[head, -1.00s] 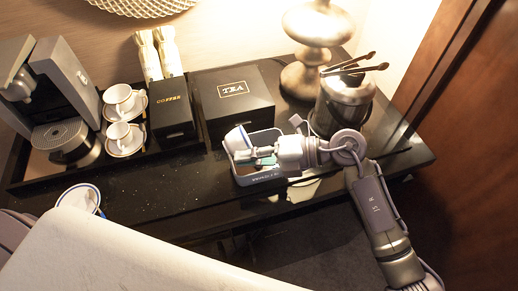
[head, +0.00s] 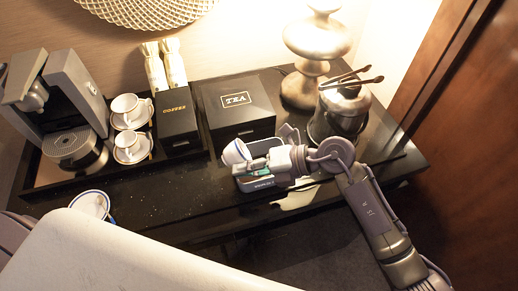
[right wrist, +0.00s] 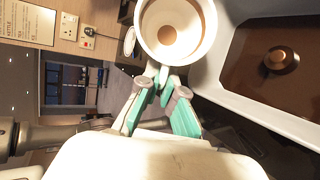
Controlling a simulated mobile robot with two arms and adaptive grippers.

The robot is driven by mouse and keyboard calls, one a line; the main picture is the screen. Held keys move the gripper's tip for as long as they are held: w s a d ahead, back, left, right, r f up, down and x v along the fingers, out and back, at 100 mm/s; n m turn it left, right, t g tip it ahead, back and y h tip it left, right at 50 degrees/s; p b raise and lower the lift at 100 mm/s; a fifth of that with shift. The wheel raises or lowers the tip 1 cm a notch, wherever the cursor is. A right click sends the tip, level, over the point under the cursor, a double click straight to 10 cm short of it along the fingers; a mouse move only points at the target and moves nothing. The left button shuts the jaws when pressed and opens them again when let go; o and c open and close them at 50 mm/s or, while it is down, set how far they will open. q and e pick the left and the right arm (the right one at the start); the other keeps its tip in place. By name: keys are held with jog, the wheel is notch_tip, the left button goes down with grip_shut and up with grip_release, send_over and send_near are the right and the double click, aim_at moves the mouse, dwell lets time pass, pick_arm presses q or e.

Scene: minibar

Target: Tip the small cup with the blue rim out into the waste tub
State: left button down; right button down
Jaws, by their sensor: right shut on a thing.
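The small white cup with the blue rim (head: 235,153) is at the left end of the waste tub, tilted. My right gripper (head: 250,164) is shut on it from the right. In the right wrist view the cup (right wrist: 199,49) shows its inside, with a brown patch at the bottom. The waste tub (head: 262,185) is a small pale box on the counter below the gripper. In the right wrist view the tub's white wall (right wrist: 216,72) surrounds brown contents and a round dark piece. The right fingers (right wrist: 164,78) touch the cup's near side. My left gripper is out of view.
A coffee machine (head: 65,100), two cups on saucers (head: 130,128), a coffee box (head: 177,118) and a tea box (head: 236,112) stand behind. A metal bucket with tongs (head: 340,108) and a lamp (head: 312,45) are at right. A blue-rimmed white piece (head: 91,205) is partly hidden at left.

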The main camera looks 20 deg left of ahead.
jog(key=shift+d+f, duration=0.1)
jog(key=shift+f, duration=0.05)
jog(key=shift+d, duration=0.1)
jog(key=h+p, duration=0.1)
jog(key=p, duration=0.2)
jog(key=r+t+h+p, duration=0.1)
jog(key=p, duration=0.3)
jog(key=a+r+t+h+p, duration=0.1)
jog(key=h+p, duration=0.1)
jog(key=p, duration=0.1)
jog(key=shift+s+n, duration=0.3)
jog(key=shift+s, duration=0.05)
jog(key=s+a+f+t+h, duration=0.2)
jog(key=a+f+h, duration=0.1)
jog(key=s+a+f+t+h+b, duration=0.1)
jog(key=h, duration=0.1)
jog(key=shift+a+f+t, duration=0.15)
jog(key=shift+f+t, duration=0.15)
jog(key=shift+t, duration=0.1)
jog(key=shift+s+a+f+t+h+b, duration=0.15)
jog(key=shift+f+t+h+b, duration=0.15)
jog(key=shift+f+h+b, duration=0.4)
